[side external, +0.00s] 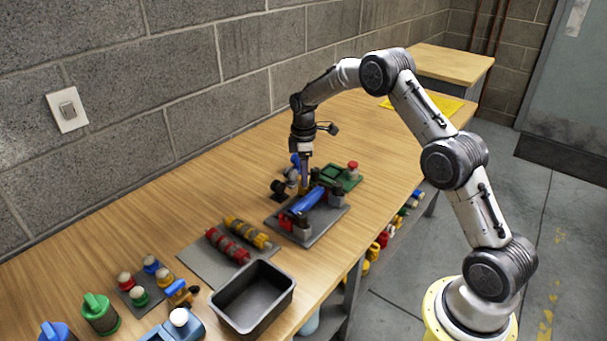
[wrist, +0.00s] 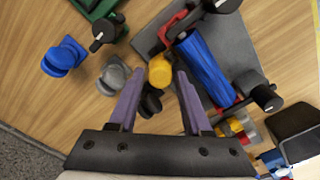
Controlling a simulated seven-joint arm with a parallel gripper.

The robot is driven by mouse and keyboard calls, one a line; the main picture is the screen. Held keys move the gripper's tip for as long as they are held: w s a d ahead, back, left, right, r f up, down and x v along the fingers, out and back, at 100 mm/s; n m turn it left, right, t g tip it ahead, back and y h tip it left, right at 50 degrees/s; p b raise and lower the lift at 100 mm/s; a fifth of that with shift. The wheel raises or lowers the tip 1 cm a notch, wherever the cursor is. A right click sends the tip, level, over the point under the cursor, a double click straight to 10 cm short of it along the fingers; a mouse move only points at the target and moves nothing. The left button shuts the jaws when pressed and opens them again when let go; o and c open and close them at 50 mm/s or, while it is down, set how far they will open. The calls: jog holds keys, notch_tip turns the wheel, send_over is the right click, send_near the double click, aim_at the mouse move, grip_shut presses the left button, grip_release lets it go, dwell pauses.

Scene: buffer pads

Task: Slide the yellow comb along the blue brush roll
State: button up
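The blue brush roll (side external: 309,200) lies across red-and-grey holders on a grey plate (side external: 326,226); it shows at the upper right of the wrist view (wrist: 204,66). A yellow piece (wrist: 160,71) with a rounded top is beside the roll, between the fingertips as seen from the wrist; I cannot tell whether it is the comb. My gripper (wrist: 158,75) is open, its purple fingers apart and pointing down. In the side view my gripper (side external: 304,180) is just behind the roll and hides part of the yellow piece.
Blue (wrist: 63,57), grey and black knobbed pieces crowd the gripper. A green fixture (side external: 340,178) stands behind the roll. Red (side external: 228,245) and yellow (side external: 247,233) rolls lie on a grey pad at left, near an empty dark tray (side external: 253,320). The table's back right is mostly clear.

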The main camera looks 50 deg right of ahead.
notch_tip(320, 180, up, 14)
dwell(0.6)
jog(key=shift+f, duration=0.1)
